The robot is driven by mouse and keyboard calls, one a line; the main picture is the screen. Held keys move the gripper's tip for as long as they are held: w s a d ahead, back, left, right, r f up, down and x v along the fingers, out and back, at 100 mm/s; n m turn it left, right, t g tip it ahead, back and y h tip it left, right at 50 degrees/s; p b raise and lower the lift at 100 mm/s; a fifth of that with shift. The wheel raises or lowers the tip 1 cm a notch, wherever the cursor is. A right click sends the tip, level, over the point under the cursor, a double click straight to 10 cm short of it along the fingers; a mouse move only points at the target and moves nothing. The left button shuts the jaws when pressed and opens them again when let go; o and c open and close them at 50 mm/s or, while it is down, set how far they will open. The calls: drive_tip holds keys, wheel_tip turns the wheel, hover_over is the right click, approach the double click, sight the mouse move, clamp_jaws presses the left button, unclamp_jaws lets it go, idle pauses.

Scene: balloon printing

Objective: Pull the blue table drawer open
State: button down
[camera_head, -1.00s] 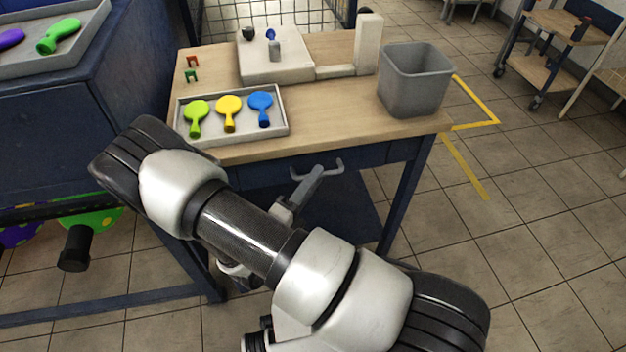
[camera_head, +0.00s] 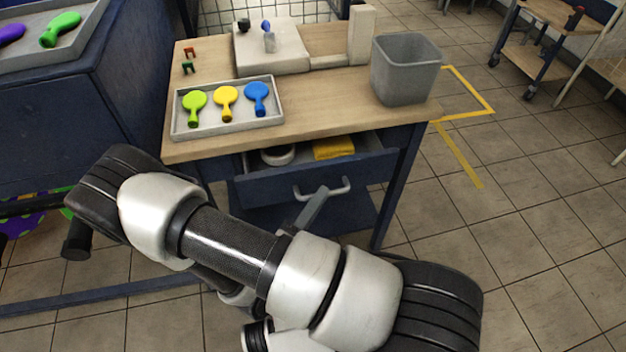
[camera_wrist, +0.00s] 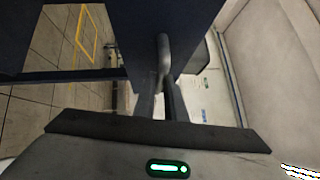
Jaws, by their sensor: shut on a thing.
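The blue table drawer (camera_head: 270,190) is partly open below the wooden tabletop in the head view. A white ring-like item (camera_head: 278,155) and a yellow item (camera_head: 333,148) show inside it. Its light grey bar handle (camera_head: 335,187) runs across the front. My gripper (camera_head: 322,193) is at the handle, shut on it near its middle. In the wrist view the handle (camera_wrist: 163,50) lies between the two fingers of my gripper (camera_wrist: 161,88), beside the dark drawer front (camera_wrist: 190,30). My arm covers part of the area below and left of the drawer.
On the blue table (camera_head: 310,95) are a grey tray (camera_head: 275,118) with three balloon-shaped pieces, a white machine (camera_head: 270,58) and a grey bin (camera_head: 405,70). A blue bench (camera_head: 90,100) stands at the left.

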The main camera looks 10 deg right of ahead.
drive_tip(key=s, duration=0.9)
drive_tip(key=shift+s, duration=0.1)
drive_tip(key=c, duration=1.8)
unclamp_jaws()
